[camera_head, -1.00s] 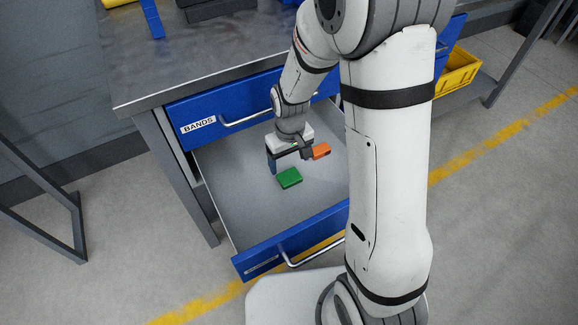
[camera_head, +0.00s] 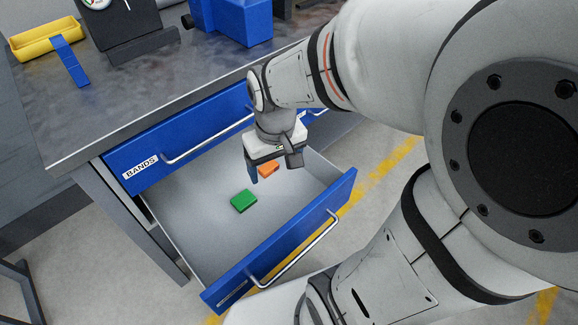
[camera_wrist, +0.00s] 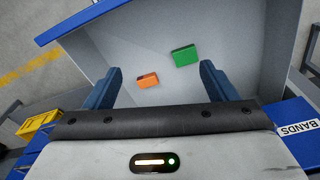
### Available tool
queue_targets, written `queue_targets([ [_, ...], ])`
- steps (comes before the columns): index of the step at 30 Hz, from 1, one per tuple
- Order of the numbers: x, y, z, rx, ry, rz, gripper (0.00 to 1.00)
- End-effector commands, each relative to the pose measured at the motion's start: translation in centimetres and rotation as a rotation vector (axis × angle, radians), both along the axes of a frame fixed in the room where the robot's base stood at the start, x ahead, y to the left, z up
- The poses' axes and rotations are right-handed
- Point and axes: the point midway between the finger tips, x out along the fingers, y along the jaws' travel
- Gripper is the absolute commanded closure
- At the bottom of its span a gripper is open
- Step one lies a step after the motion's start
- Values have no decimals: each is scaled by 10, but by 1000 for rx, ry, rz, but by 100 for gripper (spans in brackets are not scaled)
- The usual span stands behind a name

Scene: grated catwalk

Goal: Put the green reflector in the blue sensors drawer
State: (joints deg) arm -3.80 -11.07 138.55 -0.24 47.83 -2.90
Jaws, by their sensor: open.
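The green reflector (camera_head: 243,201) is a small green block lying flat on the grey floor of the open lower drawer (camera_head: 190,228), left of an orange block. It also shows in the wrist view (camera_wrist: 185,55), beyond the fingertips. My gripper (camera_head: 270,174) is open and empty above the drawer, close to the orange block (camera_head: 268,170) in the head view. In the wrist view the orange block (camera_wrist: 148,80) shows between the two blue fingers. The open drawer has a blue front (camera_head: 285,245); its label is too small to read.
The closed upper drawer (camera_head: 180,146) is labelled BANDS and sits above the open one. The grey benchtop (camera_head: 150,95) holds a yellow bin (camera_head: 45,40), a blue strip (camera_head: 70,62) and a blue machine (camera_head: 235,18). Another yellow bin (camera_wrist: 38,124) shows in the wrist view.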

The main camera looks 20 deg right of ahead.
Motion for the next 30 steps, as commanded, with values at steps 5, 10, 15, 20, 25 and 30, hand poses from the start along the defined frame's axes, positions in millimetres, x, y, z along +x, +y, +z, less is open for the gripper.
queue_targets([
  [5,-33,-14,16,3,-25,-77,21],
  [10,-48,-18,21,5,-32,-109,21],
  [15,-51,-19,21,4,-33,-115,21],
  [20,-50,-19,21,4,-33,-114,21],
  [25,-50,-19,30,5,-37,-114,21],
  [30,-48,-19,60,4,-49,-115,21],
])
